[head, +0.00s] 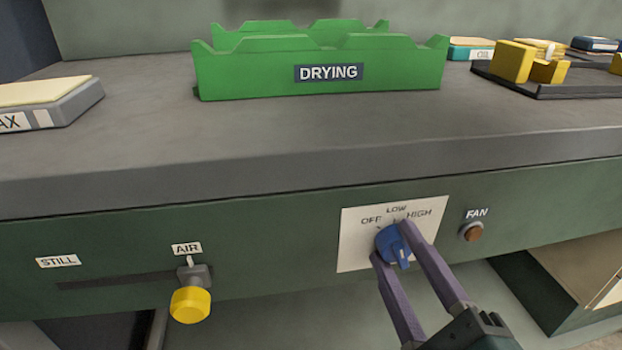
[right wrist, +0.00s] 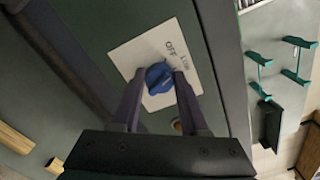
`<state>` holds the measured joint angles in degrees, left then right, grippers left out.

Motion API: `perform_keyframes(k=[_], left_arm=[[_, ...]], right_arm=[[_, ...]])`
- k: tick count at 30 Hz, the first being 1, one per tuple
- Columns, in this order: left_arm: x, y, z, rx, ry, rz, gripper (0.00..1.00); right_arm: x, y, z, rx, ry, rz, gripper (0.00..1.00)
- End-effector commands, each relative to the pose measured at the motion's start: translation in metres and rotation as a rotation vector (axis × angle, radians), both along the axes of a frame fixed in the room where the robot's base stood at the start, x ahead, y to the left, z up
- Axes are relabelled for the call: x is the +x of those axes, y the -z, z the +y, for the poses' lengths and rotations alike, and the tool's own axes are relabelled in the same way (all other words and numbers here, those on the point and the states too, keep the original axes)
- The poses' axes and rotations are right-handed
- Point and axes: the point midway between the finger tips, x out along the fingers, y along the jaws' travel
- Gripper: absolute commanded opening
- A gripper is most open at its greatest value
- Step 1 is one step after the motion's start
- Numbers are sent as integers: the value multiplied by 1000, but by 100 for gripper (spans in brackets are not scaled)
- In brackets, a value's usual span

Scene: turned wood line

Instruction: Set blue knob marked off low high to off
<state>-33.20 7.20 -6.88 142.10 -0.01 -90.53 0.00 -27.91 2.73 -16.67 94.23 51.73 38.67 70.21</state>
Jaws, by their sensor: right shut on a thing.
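The blue knob (head: 391,244) sits on a white plate (head: 356,254) on the green front panel, with OFF, LOW and HIGH printed above it from left to right. My right gripper (head: 392,241) has its two purple fingers on either side of the knob and is shut on it. The knob also shows between the fingers in the right wrist view (right wrist: 158,77). A small pale mark shows on the knob's lower right side; I cannot tell for sure which setting it points to. My left gripper is not in view.
A brown FAN button (head: 471,232) is close to the right of the plate. A yellow slider knob (head: 190,305) stands at AIR, with STILL farther left. A green DRYING rack (head: 250,77) stands on the grey worktop (head: 270,140) above. A yellow-blocked tray (head: 545,91) is at the back right.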

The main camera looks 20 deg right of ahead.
Motion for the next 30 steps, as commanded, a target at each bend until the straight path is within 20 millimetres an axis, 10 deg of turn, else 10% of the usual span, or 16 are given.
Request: perform_keyframes(k=[30], left_arm=[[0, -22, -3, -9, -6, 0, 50]], right_arm=[[0, 2, 0, -438, 0, 105, 0]])
